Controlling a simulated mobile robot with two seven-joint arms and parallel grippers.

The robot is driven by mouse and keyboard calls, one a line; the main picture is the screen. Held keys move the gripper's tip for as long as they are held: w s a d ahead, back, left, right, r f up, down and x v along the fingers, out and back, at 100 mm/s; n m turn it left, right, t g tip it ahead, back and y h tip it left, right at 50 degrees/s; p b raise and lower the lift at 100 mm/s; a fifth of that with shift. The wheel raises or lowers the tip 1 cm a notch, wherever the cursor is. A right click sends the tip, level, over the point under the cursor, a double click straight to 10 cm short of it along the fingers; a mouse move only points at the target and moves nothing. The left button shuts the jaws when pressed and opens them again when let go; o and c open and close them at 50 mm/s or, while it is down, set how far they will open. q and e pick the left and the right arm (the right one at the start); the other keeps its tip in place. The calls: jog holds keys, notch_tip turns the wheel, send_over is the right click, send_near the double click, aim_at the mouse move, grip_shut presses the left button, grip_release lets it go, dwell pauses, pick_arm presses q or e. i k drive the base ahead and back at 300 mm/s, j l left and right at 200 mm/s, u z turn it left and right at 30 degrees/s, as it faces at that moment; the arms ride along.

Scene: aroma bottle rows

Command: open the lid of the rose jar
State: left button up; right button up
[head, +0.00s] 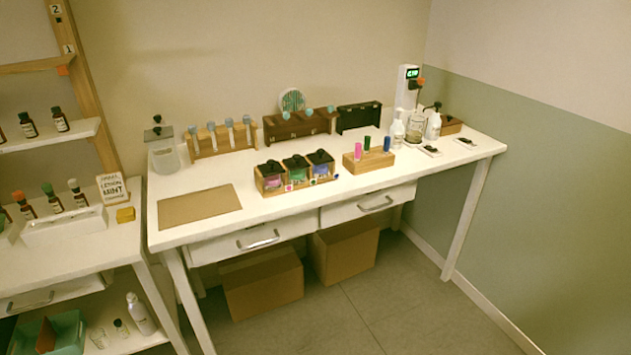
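Three small jars with black knobbed lids stand side by side in a wooden holder (298,185) near the front middle of the table. The left jar (271,183) has pinkish contents, the middle jar (297,173) green, and the right jar (321,169) bluish purple. All three lids look shut. Small round tags sit at the front of the jars, too small to read, so I cannot confirm which is the rose jar; the pinkish left one may be it. Neither of my grippers is in view.
A brown mat (199,207) lies left of the jars. A wooden block (368,161) with coloured tubes stands to their right. Behind are a tube rack (222,141) and a dark stand (300,125). White pump bottles (397,133) stand farther right. Cardboard boxes (262,283) sit below.

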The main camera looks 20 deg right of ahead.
aim_at(272, 167)
jog(key=k+l, duration=0.1)
jog(key=l, duration=0.75)
jog(key=k+l, duration=0.15)
jog(key=l, duration=0.3)
jog(key=k+l, duration=0.1)
jog(key=l, duration=0.35)
